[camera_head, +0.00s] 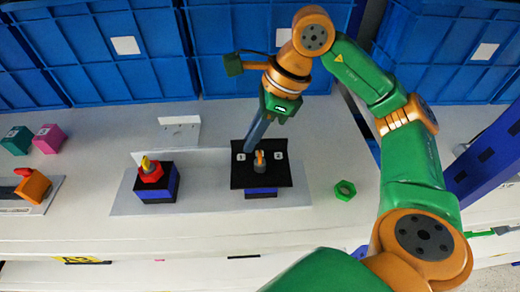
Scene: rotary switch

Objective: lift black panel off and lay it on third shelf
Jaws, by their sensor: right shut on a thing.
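The black panel (242,180) is a flat dark sheet with two small white labels near its far edge. It sits over a dark, blue-banded switch base (261,193) in the middle of the counter. An orange and grey knob (260,158) shows at the panel's centre. My right gripper (249,149) reaches down from the far side, its fingers shut on the far part of the panel, just beside the knob. The exact contact is too small to see. Whether the panel is clear of the base cannot be told. My left gripper is not in view.
A switch with a red and yellow knob (151,172) stands to the left on a grey plate (127,199). A green nut (345,190) lies right of the panel. Blue crates (120,75) line the back. Teal and magenta blocks (48,138) stand far left.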

